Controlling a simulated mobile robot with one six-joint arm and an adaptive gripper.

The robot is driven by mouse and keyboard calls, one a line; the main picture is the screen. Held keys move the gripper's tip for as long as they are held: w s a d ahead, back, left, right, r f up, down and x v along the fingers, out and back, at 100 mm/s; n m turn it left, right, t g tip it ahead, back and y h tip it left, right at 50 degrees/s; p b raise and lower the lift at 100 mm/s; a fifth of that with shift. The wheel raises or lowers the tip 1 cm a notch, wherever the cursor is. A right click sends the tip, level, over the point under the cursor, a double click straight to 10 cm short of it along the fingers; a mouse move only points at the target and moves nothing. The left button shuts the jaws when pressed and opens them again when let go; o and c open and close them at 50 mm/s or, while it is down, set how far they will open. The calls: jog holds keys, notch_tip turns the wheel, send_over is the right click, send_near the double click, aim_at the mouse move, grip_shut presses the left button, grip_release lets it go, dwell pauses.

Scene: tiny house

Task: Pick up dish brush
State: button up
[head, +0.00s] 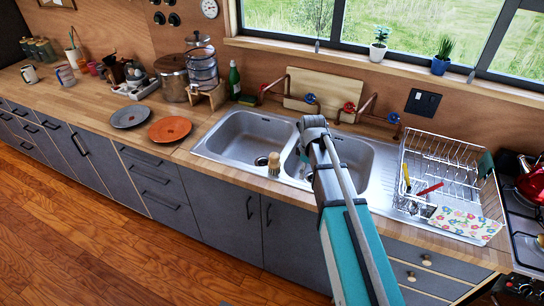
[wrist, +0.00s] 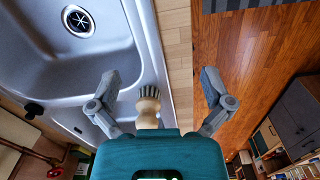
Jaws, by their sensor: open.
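The dish brush (head: 273,163) is a small wooden brush with a knobbed body and a bristled end. In the head view it is at the front of the sink, by the left basin. In the wrist view the brush (wrist: 148,106) shows between my gripper's two fingers, nearer the left finger, its lower part hidden by the teal gripper body. My gripper (wrist: 160,88) is open, fingers spread wide, and holds nothing. In the head view my arm crosses the right basin, and I cannot make out the fingers there.
The steel sink (head: 214,143) has two basins. A wire dish rack (head: 446,160) stands to its right, with utensils and a flowered cloth. A grey plate (head: 130,116) and an orange plate (head: 170,130) lie left on the wooden counter.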

aim_at(274, 154)
jog(key=w+a+r+n+p, duration=0.2)
jog(key=w+a+n, duration=0.1)
jog(key=a, duration=0.1)
jog(key=w+a+r+n+p, duration=0.2)
jog(key=w+a+n, duration=0.1)
jog(key=w+a, duration=0.1)
jog(key=w+a+r+n+p, duration=0.1)
jog(key=w+a+r+n, duration=0.2)
jog(key=a, duration=0.1)
jog(key=shift+w+a+n+p, duration=0.1)
jog(key=shift+w+n+p, duration=0.05)
jog(key=shift+n+p, duration=0.2)
jog(key=shift+a, duration=0.2)
jog(key=shift+f, duration=0.2)
notch_tip(274, 154, down, 8)
jog(key=b, duration=0.8)
jog(key=shift+f, duration=0.15)
jog(key=shift+b, duration=0.3)
jog(key=f+b, duration=0.3)
jog(key=shift+d+f, duration=0.2)
jog(key=shift+d, duration=0.1)
jog(key=shift+f+b, duration=0.9)
jog(key=shift+b, duration=0.15)
